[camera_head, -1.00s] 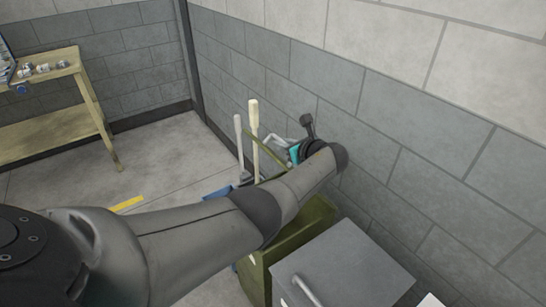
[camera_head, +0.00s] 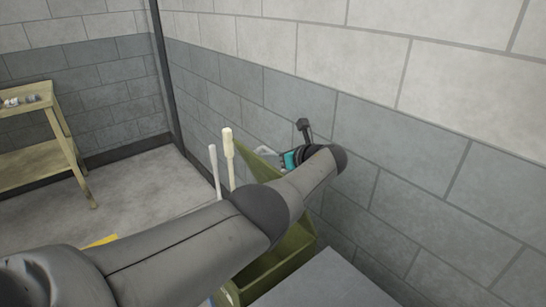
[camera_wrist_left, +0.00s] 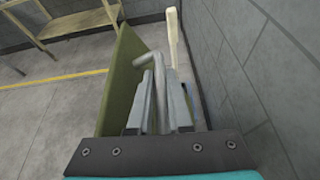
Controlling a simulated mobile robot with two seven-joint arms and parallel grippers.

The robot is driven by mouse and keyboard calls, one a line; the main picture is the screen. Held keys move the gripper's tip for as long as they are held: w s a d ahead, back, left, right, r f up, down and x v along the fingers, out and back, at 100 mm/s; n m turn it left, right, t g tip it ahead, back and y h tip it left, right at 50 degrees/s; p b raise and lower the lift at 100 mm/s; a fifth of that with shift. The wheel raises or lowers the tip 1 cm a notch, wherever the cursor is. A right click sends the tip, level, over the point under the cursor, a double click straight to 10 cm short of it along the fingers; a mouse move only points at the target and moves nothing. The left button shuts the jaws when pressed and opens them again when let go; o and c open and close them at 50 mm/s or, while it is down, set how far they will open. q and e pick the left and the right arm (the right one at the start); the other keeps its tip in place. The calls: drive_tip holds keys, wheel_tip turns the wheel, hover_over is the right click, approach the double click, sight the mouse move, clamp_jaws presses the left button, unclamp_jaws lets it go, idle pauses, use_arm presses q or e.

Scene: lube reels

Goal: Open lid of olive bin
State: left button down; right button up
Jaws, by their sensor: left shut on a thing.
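The olive bin (camera_head: 287,258) stands against the grey block wall, partly hidden behind my left arm. Its olive lid (camera_head: 256,159) is raised and tilted up, with the bin's inside showing below. In the left wrist view the lid (camera_wrist_left: 122,82) is a steep panel left of the fingers. My left gripper (camera_head: 268,152) is at the lid on the wall side. In the wrist view the gripper (camera_wrist_left: 160,100) is shut on the lid's grey bent handle (camera_wrist_left: 149,62). My right gripper is not in view.
A grey-topped box (camera_head: 325,284) stands in front of the bin. Long pale wooden handles (camera_head: 228,158) rise beyond the bin. A wooden table (camera_head: 35,130) is at the far left. The wall (camera_head: 420,170) is close behind my left wrist. Open floor lies left.

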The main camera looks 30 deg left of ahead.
use_arm(q)
drive_tip(key=c, duration=0.8)
unclamp_jaws()
drive_tip(key=shift+c, duration=0.2)
drive_tip(key=shift+s+d+r+p, duration=0.2)
drive_tip(key=shift+d+r+p, duration=0.15)
drive_tip(key=shift+d+p, duration=0.25)
drive_tip(key=p+v, duration=0.3)
drive_tip(key=v, duration=0.1)
drive_tip(key=shift+r, duration=0.1)
drive_tip(key=p+v, duration=0.2)
drive_tip(key=v, duration=0.7)
drive_tip(key=shift+s+d, duration=0.15)
drive_tip(key=shift+d, duration=0.25)
